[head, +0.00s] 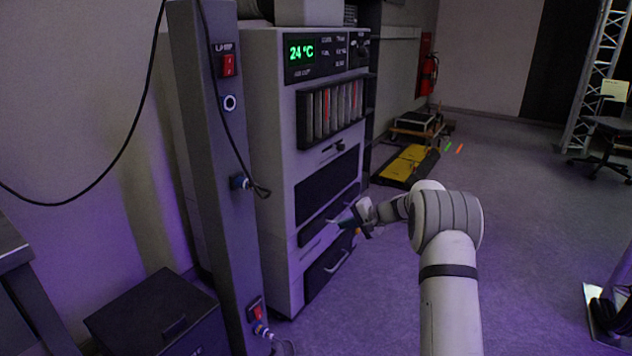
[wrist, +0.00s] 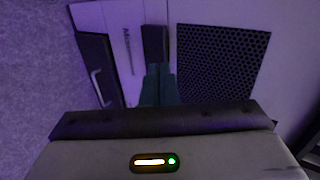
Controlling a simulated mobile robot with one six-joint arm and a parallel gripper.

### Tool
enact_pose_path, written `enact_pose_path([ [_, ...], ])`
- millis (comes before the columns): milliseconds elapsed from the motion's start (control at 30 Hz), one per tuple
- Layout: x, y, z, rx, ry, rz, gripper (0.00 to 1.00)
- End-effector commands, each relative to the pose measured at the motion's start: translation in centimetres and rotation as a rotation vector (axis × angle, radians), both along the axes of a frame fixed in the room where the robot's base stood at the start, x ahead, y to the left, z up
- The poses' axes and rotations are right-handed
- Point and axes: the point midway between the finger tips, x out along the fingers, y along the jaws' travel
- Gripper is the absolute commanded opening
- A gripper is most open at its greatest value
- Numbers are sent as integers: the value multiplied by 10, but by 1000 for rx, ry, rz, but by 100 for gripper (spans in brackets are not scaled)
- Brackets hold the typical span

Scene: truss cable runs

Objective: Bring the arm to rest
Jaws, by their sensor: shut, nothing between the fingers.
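My arm reaches up from the bottom of the head view and bends forward and left, to my gripper (head: 345,222) in front of the lower part of a grey cabinet (head: 273,150). The wrist view shows the gripper's dark fingers (wrist: 159,84) close together, with nothing held between them. Beyond them are the cabinet's pale front, a dark perforated panel (wrist: 218,62) on the right and a dark drawer with a handle (wrist: 98,84) on the left. Whether the fingertips touch the cabinet I cannot tell.
A grey post (head: 215,170) with hanging cables stands left of the cabinet, and a dark box (head: 152,312) sits at its foot. A yellow-topped platform (head: 405,163) lies behind the arm. A chair (head: 608,130) and a truss (head: 597,75) stand far right. Open floor lies right of the arm.

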Motion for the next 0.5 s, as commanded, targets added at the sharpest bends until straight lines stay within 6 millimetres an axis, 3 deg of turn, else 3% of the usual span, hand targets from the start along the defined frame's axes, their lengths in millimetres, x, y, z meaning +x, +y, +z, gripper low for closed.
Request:
enact_pose_path([
  [33, -14, 8, 43, -32, 2, 25, 0],
  [100, -38, 16, 81, -82, 19, 59, 0],
  [300, -119, 35, 179, -246, 67, 157, 0],
  [500, -208, 44, 262, -416, 99, 242, 0],
])
